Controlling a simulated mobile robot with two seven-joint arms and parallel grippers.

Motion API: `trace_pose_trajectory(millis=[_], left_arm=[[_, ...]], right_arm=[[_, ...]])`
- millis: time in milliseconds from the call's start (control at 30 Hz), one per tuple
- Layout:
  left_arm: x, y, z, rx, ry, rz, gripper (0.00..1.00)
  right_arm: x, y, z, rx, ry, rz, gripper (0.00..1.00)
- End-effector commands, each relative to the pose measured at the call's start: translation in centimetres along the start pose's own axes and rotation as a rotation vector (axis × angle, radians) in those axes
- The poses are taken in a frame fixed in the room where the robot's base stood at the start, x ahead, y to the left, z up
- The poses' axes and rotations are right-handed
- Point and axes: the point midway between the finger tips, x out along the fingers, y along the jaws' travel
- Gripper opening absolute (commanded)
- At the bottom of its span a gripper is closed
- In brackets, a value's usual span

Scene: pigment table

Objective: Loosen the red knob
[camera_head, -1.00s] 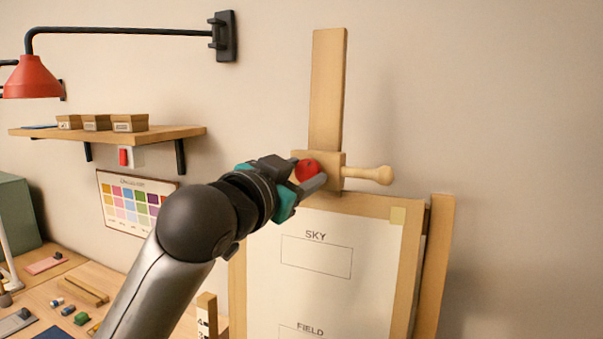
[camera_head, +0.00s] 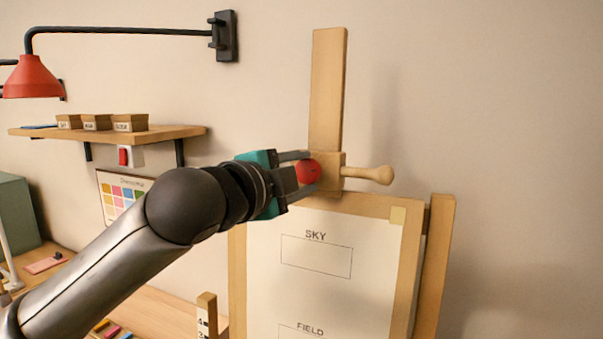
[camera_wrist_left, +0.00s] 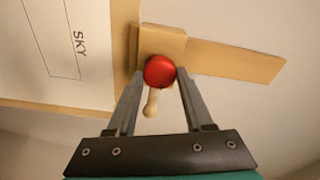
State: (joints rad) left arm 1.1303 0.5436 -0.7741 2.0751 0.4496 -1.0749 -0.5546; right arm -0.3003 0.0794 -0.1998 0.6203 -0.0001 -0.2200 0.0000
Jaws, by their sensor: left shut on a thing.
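The red knob (camera_head: 308,171) sits on the front of the wooden clamp block (camera_head: 329,168) at the top of the easel. It also shows in the left wrist view (camera_wrist_left: 159,71), between the fingertips. My left gripper (camera_head: 306,172) is shut on the red knob, with one finger above it and one below it in the head view. The wooden block shows behind the knob in the wrist view (camera_wrist_left: 163,44). My right gripper is in neither view.
A wooden peg handle (camera_head: 369,174) sticks out to the right of the block. The easel mast (camera_head: 328,90) rises above it, and a board with "SKY" and "FIELD" boxes (camera_head: 330,220) stands below. A shelf (camera_head: 160,134) and a red lamp (camera_head: 32,78) are at left.

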Motion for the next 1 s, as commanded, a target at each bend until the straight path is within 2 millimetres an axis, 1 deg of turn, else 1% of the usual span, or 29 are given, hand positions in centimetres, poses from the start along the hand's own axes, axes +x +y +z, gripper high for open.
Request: trace_pose_trajectory(millis=[200, 400, 900, 933, 1000], left_arm=[[-0.04, -0.18, -0.07, 0.112, 0.002, 0.007, 0.0], [-0.03, -0.14, -0.1, 0.165, 0.003, 0.013, 0.0], [-0.02, -0.11, -0.13, 0.18, 0.003, 0.015, 0.0], [-0.02, -0.11, -0.13, 0.18, 0.003, 0.015, 0.54], [-0.02, -0.1, -0.13, 0.179, 0.003, 0.016, 0.62]], right_arm=[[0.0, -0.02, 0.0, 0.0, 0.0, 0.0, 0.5], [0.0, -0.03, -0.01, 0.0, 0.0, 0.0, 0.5], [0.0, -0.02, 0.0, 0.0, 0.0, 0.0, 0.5], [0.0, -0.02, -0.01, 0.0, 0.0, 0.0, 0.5], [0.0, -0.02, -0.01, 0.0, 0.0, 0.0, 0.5]])
